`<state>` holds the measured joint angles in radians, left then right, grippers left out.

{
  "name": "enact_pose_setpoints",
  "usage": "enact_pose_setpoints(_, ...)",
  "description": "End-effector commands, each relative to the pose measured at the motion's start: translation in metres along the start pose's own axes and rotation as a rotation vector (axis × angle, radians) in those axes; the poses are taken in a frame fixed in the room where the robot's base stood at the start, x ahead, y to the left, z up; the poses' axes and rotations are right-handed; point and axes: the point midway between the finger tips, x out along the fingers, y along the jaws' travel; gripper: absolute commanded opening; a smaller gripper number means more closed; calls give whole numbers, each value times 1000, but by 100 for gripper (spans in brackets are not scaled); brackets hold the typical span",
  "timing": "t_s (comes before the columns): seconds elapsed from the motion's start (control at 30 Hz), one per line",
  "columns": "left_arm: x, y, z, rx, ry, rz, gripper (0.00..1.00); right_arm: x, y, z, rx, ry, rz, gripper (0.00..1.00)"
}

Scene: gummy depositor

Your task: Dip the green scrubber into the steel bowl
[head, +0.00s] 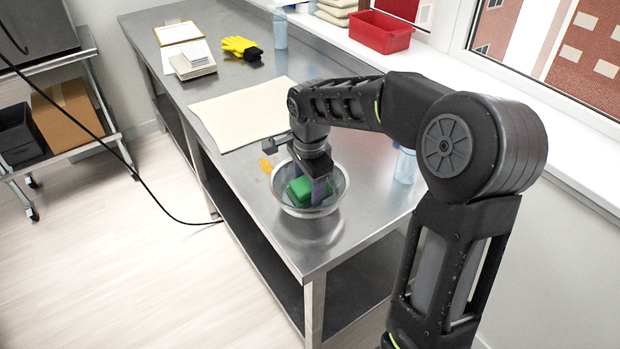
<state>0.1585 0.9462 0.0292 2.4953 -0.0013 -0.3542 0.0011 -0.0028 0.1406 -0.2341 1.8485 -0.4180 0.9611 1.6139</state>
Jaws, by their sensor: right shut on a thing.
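The steel bowl (334,203) stands near the front end of the steel table. The green scrubber (299,191) is inside the bowl's rim, low in the bowl. My right gripper (318,192) points down into the bowl and is shut on the scrubber. Its fingers hide the scrubber's right part. I cannot tell whether the scrubber touches the bottom of the bowl. My left gripper is not in view.
A cream cloth (240,112) lies behind the bowl on the table (285,240). An orange smear (266,165) is left of the bowl. Yellow-black gloves (241,47), a stack of pale tiles (192,64) and a clipboard (178,32) lie farther back. A red bin (381,34) stands on the sill.

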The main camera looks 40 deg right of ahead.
Motion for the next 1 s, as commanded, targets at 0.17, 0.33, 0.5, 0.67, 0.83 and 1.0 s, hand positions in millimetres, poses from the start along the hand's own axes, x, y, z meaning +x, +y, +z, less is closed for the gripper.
enact_pose_setpoints(0.17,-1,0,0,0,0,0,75,-1,0,1,0,-1,1,26)
enact_pose_setpoints(0.33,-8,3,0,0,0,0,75,-12,-1,2,-1,-1,-1,26)
enact_pose_setpoints(0.5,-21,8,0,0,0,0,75,-32,-1,4,-1,-1,0,26)
enact_pose_setpoints(0.67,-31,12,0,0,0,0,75,-49,-1,6,0,0,-2,26)
enact_pose_setpoints(0.83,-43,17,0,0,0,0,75,-67,-1,9,-1,0,-1,26)
enact_pose_setpoints(1.0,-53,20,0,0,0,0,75,-84,-1,12,-1,0,-2,26)
